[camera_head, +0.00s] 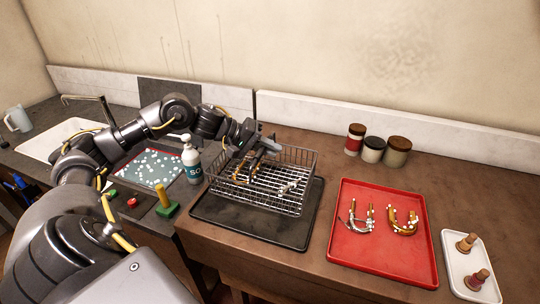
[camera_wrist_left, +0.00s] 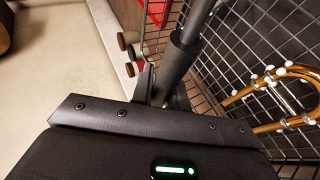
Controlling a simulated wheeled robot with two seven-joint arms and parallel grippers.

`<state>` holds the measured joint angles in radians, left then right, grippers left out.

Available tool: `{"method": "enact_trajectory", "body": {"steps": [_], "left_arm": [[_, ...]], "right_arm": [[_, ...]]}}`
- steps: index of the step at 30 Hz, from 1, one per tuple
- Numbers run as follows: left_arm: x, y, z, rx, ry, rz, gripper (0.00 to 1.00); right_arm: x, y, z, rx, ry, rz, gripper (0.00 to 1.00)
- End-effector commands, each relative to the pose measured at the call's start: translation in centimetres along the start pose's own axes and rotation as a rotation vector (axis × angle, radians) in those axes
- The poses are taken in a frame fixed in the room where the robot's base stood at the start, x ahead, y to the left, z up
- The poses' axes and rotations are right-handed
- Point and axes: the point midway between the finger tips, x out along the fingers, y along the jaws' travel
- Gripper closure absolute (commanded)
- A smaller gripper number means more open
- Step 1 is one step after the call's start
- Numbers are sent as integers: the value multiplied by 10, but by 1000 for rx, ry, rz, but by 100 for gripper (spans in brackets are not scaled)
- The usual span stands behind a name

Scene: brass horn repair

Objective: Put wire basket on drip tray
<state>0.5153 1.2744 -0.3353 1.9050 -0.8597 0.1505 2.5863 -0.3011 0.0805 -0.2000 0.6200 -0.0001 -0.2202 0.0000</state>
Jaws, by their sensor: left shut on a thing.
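The wire basket (camera_head: 262,198) is a dark rectangular wire mesh with brass and silver horn parts (camera_head: 288,187) inside. It is over the black drip tray (camera_head: 225,225), looks level, and sits toward the tray's back; I cannot tell whether its bottom touches the tray. My right gripper is out of view.
A soap bottle (camera_head: 191,160) and a green block with a yellow post (camera_head: 166,203) stand left of the tray. A red tray (camera_head: 375,255) with horn parts, a white tray (camera_head: 458,278) and several jars (camera_head: 397,152) are to the right.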

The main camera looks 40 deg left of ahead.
Motion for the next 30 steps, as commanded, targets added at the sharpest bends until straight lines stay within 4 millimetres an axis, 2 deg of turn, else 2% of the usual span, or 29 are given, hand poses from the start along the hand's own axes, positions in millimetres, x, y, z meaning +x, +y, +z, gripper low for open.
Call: {"method": "enact_trajectory", "body": {"steps": [3, 7, 19, 20, 24, 30], "left_arm": [[8, -11, 3, -5, -2, -1, 100], [14, -21, 5, -2, -1, 2, 100], [17, -26, 6, -1, 1, 3, 100], [18, -28, 7, -2, -1, 0, 83], [18, -28, 7, -1, -1, 0, 65], [18, -28, 7, -1, -1, 0, 62]], "right_arm": [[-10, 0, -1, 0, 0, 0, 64], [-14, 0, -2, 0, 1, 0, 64], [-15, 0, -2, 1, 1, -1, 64], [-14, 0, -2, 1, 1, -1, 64], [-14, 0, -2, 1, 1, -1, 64], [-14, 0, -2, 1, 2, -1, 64]]}}
